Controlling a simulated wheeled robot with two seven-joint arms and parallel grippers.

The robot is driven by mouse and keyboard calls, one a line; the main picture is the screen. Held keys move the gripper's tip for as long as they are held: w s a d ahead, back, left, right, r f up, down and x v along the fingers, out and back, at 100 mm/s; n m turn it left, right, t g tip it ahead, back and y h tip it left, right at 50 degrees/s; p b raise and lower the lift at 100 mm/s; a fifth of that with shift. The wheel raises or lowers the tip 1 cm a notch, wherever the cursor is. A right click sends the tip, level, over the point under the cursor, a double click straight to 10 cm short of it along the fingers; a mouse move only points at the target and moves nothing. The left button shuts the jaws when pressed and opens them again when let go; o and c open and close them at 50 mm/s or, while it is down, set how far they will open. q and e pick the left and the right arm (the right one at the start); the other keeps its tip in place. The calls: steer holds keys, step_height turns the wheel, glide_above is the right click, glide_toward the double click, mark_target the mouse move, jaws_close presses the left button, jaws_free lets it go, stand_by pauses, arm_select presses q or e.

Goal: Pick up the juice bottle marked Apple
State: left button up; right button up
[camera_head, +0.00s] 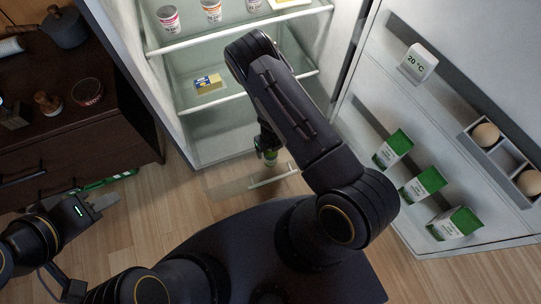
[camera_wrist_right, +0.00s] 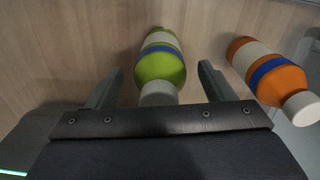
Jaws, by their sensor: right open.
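A green bottle (camera_wrist_right: 160,68) with a white cap and a blue and pale band is in the right wrist view. It lies between the two spread fingers of my right gripper (camera_wrist_right: 161,72), with a gap on each side. No lettering can be read on it. An orange bottle (camera_wrist_right: 267,72) with a white cap and a blue band is outside the right finger. In the head view a bit of the green bottle (camera_head: 270,158) shows below my right gripper (camera_head: 265,145). My left gripper (camera_head: 103,203) is at the lower left, away from the bottles; its finger gap is unclear.
An open fridge holds cups (camera_head: 211,10) and a yellow-and-blue packet (camera_head: 209,84) on its shelves. Its open door carries green-and-white cartons (camera_head: 423,184), an egg holder (camera_head: 505,160) and a white 20 °C block (camera_head: 418,62). A dark cabinet (camera_head: 60,135) with a pot stands left.

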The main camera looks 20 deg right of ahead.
steer(key=c, duration=1.6)
steer(key=shift+r, duration=0.15)
steer(key=shift+c, duration=0.2)
